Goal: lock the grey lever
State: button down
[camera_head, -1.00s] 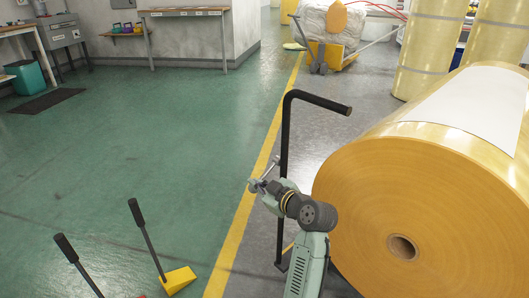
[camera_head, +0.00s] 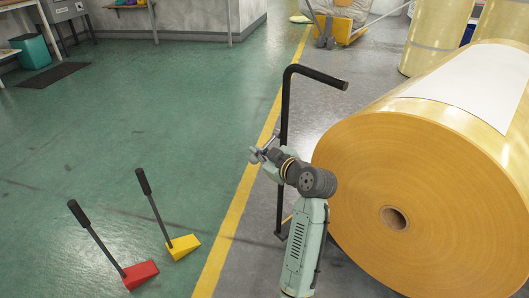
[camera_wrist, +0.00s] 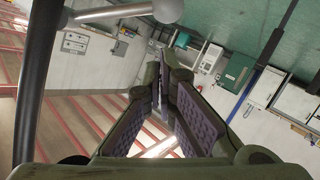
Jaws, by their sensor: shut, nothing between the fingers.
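A grey metal lever (camera_wrist: 112,12) with a round ball end reaches out from a dark upright post (camera_wrist: 38,85) at the top left of the wrist view. The same black post (camera_head: 282,190), with its bent top handle, stands beside the large roll in the head view. My gripper (camera_wrist: 165,88) is shut and empty; its purple-padded fingers come together below the lever's ball end in the picture, apart from it. In the head view my gripper (camera_head: 266,154) is close to the post at mid-height. The lever there is too small to separate clearly from the gripper.
A large yellow-brown roll (camera_head: 430,190) stands close on the right of my arm. A red wedge (camera_head: 140,274) and a yellow wedge (camera_head: 183,247) with dark handles sit on the green floor (camera_head: 130,130). Open floor lies to the left of the yellow line (camera_head: 237,210).

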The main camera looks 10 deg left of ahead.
jog(key=v, duration=1)
jog(key=shift+b, duration=0.3)
jog(key=shift+d+r, duration=0.1)
jog(key=shift+r, duration=0.05)
